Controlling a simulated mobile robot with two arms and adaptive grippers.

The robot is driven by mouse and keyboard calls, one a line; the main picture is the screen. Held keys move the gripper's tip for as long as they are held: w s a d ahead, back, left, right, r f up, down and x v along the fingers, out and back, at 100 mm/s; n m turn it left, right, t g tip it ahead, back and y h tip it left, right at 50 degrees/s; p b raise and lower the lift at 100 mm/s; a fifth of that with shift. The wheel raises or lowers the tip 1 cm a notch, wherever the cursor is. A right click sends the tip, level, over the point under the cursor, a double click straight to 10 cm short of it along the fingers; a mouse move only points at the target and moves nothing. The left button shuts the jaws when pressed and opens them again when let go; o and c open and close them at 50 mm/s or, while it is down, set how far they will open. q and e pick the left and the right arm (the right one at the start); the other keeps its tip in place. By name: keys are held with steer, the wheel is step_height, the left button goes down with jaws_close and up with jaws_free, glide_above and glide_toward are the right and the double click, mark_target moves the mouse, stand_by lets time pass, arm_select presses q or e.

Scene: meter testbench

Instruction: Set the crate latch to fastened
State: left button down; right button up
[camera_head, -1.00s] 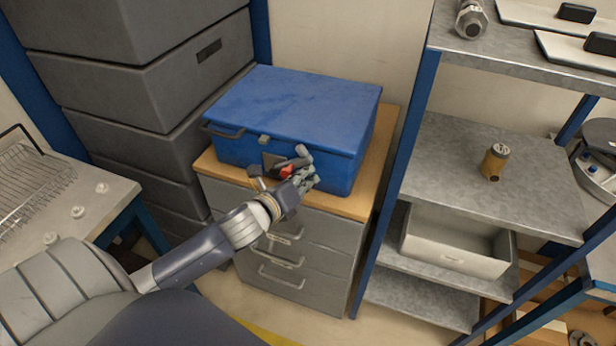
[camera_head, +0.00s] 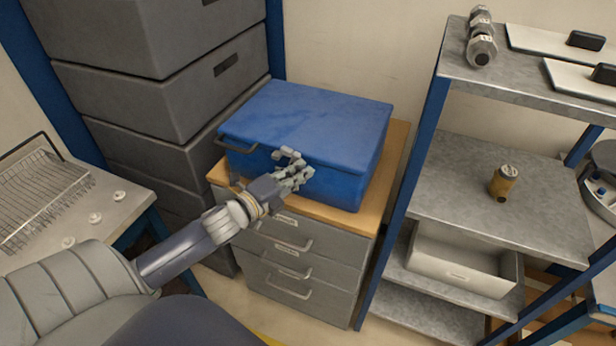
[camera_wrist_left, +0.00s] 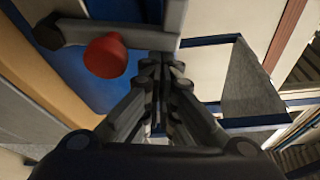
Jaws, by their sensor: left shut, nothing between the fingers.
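The blue crate (camera_head: 310,115) stands closed-lidded on the wooden top of a drawer cabinet. Its latch shows in the left wrist view as a grey lever (camera_wrist_left: 80,32) with a red knob (camera_wrist_left: 105,56). My left gripper (camera_head: 300,174) is at the crate's front face, in front of the latch area, and hides the red knob in the head view. In the left wrist view the gripper (camera_wrist_left: 165,66) is shut and empty, its fingertips just right of the knob and close to a grey latch part. I cannot tell whether they touch. My right gripper is out of view.
The grey drawer cabinet (camera_head: 310,262) is below the crate. Stacked grey boxes (camera_head: 170,100) stand close on the left. A blue-framed shelf (camera_head: 485,195) stands to the right. A side table with a wire rack (camera_head: 45,195) is at the left.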

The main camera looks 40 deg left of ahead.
arm_select(q)
steer(key=shift+s+a+r+n+t+h, duration=0.15)
steer(key=shift+a+r+n+t, duration=0.15)
steer(key=shift+a+n, duration=0.45)
steer(key=shift+s+a+r+n+t+h, duration=0.15)
steer(key=shift+a+r+n+t, duration=0.1)
steer(key=shift+a+n, duration=0.45)
steer(key=shift+w+d, duration=0.1)
steer(key=shift+d, duration=0.05)
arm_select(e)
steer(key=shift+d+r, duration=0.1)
